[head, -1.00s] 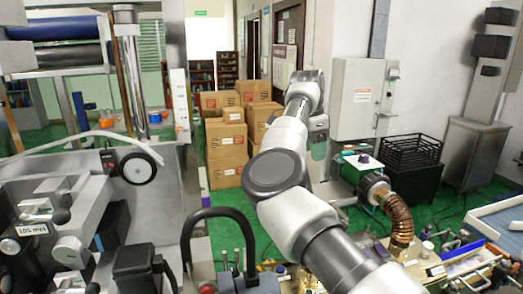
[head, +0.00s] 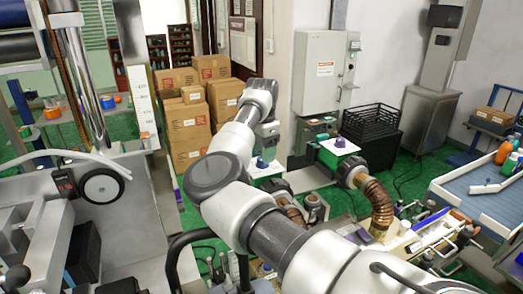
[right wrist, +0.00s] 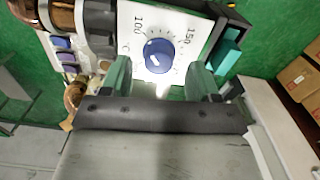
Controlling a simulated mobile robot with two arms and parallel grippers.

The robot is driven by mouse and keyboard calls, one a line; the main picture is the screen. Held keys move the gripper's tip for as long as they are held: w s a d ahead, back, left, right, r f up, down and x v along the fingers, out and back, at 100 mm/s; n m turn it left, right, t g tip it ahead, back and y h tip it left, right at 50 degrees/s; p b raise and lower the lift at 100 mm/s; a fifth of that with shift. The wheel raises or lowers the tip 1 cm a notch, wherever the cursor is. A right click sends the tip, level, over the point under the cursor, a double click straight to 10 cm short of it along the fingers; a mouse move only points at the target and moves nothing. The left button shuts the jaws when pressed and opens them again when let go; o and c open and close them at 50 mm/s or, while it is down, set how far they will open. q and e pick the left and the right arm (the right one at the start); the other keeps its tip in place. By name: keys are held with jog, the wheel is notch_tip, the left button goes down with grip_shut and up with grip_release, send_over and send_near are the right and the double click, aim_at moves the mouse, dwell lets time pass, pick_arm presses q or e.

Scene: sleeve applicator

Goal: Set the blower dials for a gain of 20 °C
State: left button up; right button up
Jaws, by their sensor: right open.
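A dark blue dial knob shows on the left one (head: 260,162) and on the right one (head: 340,142). My right gripper (right wrist: 160,78) is open and empty; its green fingertips straddle the near side of a blue dial (right wrist: 159,55) on a white face marked 100 and 150. Contact and the exact setting cannot be told. In the head view its wrist is above and behind the left blower. My left gripper is out of view.
Copper-coloured hoses (head: 376,203) leave the blowers. A black crate (head: 374,127) stands behind the right blower. Cardboard boxes (head: 187,122) are stacked on the green floor. A machine with a black wheel (head: 101,186) fills the left. A blue-grey tray table (head: 490,195) is at right.

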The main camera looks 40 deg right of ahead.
jog(key=shift+f+p, duration=0.3)
jog(key=shift+f, duration=0.55)
jog(key=shift+s+f, duration=0.1)
jog(key=shift+f, duration=0.1)
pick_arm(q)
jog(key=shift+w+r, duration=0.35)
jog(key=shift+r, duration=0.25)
